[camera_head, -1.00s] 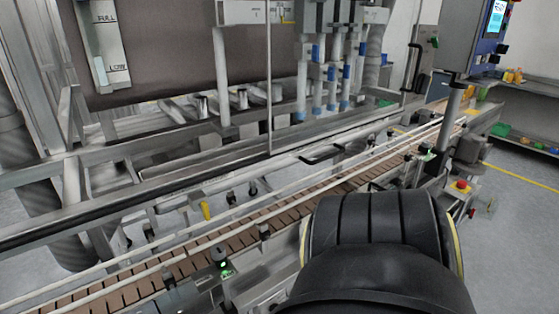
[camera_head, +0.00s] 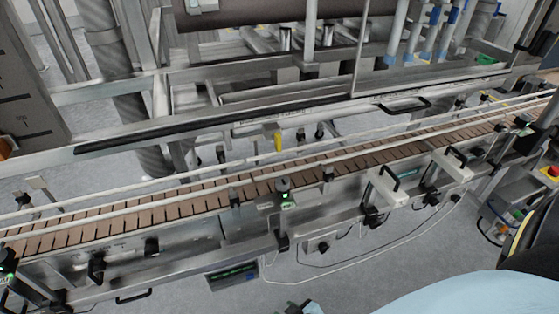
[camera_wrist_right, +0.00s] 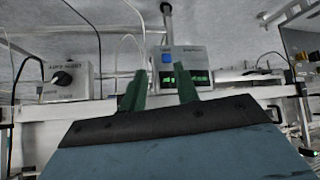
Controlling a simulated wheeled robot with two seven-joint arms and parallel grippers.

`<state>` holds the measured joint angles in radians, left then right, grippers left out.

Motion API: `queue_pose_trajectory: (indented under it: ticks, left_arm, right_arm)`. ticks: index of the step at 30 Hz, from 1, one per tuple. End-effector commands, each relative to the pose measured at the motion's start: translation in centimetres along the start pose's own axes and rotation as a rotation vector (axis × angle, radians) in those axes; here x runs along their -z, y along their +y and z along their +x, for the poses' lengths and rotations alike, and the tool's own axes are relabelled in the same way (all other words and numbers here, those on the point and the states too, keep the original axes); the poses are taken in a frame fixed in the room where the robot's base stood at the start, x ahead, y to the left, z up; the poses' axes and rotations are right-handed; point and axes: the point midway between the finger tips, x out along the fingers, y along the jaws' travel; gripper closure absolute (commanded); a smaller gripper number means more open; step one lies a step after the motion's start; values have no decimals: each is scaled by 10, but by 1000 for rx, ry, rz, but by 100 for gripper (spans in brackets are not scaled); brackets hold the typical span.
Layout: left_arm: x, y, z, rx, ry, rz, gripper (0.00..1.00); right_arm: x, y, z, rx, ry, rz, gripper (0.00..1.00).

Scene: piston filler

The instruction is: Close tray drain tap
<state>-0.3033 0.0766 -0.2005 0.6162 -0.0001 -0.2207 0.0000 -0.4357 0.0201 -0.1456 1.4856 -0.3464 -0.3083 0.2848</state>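A small yellow lever (camera_head: 278,141), which looks like the handle of the drain tap, hangs below the long metal tray (camera_head: 235,125) behind the conveyor. It points roughly downward; the tap body is too small to make out. My right gripper (camera_wrist_right: 161,76) shows in the right wrist view with two green fingers apart and nothing between them. Beyond them is a grey box with a lit green display (camera_wrist_right: 186,77). The lever is not visible in the wrist view. My left gripper is not in view.
The brown slatted conveyor (camera_head: 205,197) with its rails runs across in front of the tray. Sensors, brackets and a hanging cable (camera_head: 355,260) line its near side. A control box with a red button (camera_head: 553,171) stands at the right.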

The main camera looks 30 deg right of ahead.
Motion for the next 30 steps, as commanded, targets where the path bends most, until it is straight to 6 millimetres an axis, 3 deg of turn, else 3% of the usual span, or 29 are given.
queue_pose_trajectory:
  ticks: [1,6,9,12,15,18,21,25,30]
  left_arm:
    - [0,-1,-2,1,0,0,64]
    - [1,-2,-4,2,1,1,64]
    - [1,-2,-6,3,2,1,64]
    - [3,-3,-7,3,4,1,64]
    - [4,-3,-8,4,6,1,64]
    - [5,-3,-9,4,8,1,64]
    - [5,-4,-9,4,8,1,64]
    - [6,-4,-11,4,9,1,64]
    - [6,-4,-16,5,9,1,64]
  right_arm:
    - [38,5,-12,-20,77,15,69]
    - [150,29,-69,-100,318,68,69]
    - [208,47,-115,-153,457,102,69]
    - [252,65,-163,-204,579,135,69]
    - [284,79,-205,-245,677,163,69]
    - [303,89,-236,-274,744,183,69]
    - [313,95,-253,-290,781,195,69]
    - [320,98,-256,-296,796,196,69]
    - [336,105,-244,-295,798,195,69]
